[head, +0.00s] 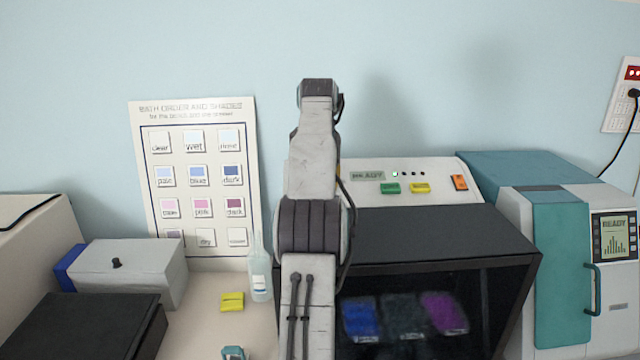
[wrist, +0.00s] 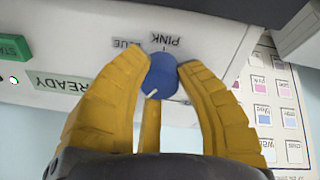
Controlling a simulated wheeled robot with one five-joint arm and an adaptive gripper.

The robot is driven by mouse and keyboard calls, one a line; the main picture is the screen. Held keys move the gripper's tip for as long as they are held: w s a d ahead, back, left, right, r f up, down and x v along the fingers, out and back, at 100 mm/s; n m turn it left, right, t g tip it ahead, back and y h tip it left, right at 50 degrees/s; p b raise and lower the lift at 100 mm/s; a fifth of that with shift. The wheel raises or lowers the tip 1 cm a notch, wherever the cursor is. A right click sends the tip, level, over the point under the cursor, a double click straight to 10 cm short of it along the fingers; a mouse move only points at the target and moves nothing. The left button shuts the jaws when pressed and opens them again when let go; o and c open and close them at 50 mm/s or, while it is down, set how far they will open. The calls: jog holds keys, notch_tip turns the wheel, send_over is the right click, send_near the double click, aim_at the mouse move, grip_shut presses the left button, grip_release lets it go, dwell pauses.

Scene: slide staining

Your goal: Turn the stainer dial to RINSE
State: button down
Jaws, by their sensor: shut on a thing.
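The stainer dial (wrist: 161,76) is a round blue knob on the white panel in the wrist view. A short white mark shows near its lower left edge. The labels PINK (wrist: 166,41) and BLUE (wrist: 126,43) appear upside down above it; BLUE is partly covered by a finger. No RINSE label can be read. My gripper (wrist: 164,64) has its yellow fingers shut on the dial from both sides. In the head view the stainer (head: 400,175) has a READY display and coloured buttons; my arm hides the dial and gripper.
A teal machine (head: 562,260) stands at right. A dropper bottle (head: 260,275), yellow block (head: 232,302) and grey box (head: 140,268) are at left. A shade chart (head: 195,115) leans on the wall.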

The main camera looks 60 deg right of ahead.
jog(key=shift+f, duration=0.1)
jog(key=c, duration=0.8)
grip_release()
jog(key=shift+v, duration=1.2)
jog(key=shift+s+a+r, duration=0.1)
jog(key=shift+a+r, duration=0.1)
jog(key=shift+r, duration=0.15)
jog(key=shift+s+a, duration=0.9)
jog(key=shift+a, duration=0.85)
jog(key=shift+s+a, duration=0.9)
jog(key=shift+a, duration=0.85)
jog(key=shift+s+a, duration=0.95)
jog(key=shift+a, duration=0.75)
